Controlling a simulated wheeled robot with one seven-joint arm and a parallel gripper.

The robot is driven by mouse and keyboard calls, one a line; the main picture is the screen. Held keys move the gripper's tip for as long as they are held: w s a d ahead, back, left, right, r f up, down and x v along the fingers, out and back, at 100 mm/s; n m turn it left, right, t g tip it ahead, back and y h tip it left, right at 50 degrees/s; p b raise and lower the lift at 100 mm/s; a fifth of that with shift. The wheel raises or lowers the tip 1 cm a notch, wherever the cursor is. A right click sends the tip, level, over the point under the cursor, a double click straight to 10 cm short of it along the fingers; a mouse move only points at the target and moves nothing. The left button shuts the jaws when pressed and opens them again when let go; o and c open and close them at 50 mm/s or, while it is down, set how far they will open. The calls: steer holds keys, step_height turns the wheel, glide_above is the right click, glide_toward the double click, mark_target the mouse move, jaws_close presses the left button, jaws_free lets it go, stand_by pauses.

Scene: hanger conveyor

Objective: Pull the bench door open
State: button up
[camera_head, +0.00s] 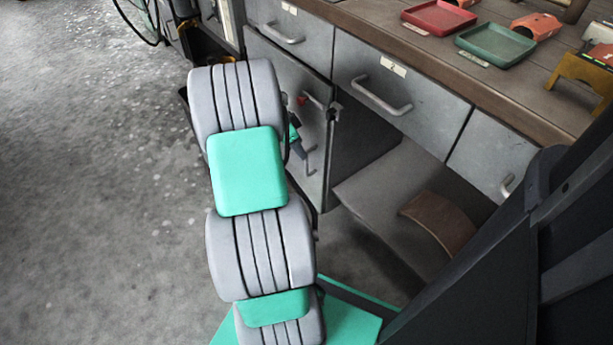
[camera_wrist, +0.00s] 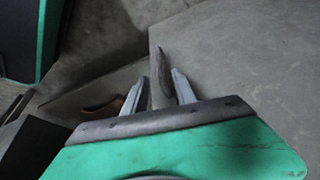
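The grey bench door (camera_head: 286,80) is below the left drawer, partly hidden by my arm. A bar handle (camera_head: 309,161) shows low on the door, with a small red piece (camera_head: 302,100) higher up. My gripper (camera_head: 306,149) is at the door's face near this handle, mostly hidden behind my arm. In the wrist view my gripper's fingers (camera_wrist: 161,88) are apart, with a narrow grey upright part (camera_wrist: 162,68) between them. Contact cannot be made out.
Right of the door is an open bay with a shelf (camera_head: 372,190) and a curved brown piece (camera_head: 440,220). Above it is a drawer with a handle (camera_head: 381,97). Red (camera_head: 438,17) and green (camera_head: 495,44) trays stand on the bench top. The floor at left is clear.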

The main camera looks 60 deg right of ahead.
steer(key=b, duration=0.3)
glide_above(307, 173)
steer(key=f, duration=0.7)
steer(key=shift+w+d, duration=0.15)
steer(key=shift+d, duration=0.1)
jaws_close()
stand_by(0.6)
